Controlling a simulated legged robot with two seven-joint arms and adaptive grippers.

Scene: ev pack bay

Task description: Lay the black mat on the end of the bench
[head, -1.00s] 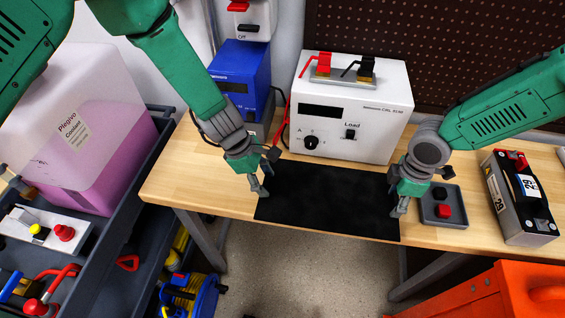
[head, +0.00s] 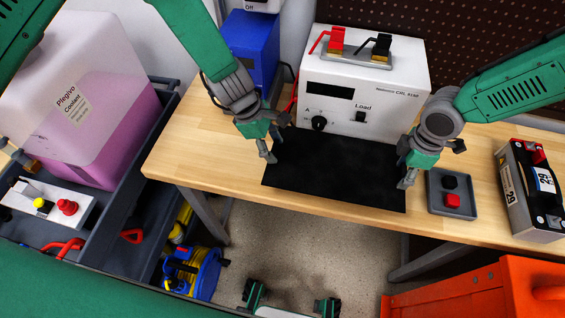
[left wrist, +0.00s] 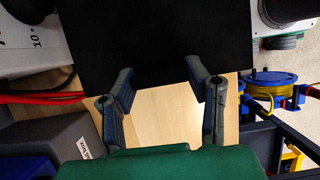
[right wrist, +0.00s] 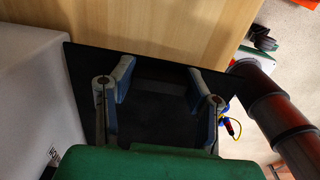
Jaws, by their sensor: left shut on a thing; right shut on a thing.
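The black mat (head: 335,172) is spread flat over the wooden bench top (head: 195,140), in front of the white load unit (head: 340,100). A strip of bare wood shows along its front edge. Its back edge reaches the foot of the load unit. Whether it touches the bench or is just above it, I cannot tell. My left gripper (head: 268,156) is shut on the mat's left edge, and my right gripper (head: 405,182) is shut on its right edge. The mat also shows between the fingers in the left wrist view (left wrist: 160,40) and right wrist view (right wrist: 155,110).
A grey tray (head: 438,206) with red and black caps sits close to the right gripper. A battery (head: 528,190) stands further right. A blue unit (head: 250,50) is behind the left gripper. A cart with a coolant container (head: 80,100) stands left; an orange case (head: 480,295) is lower right.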

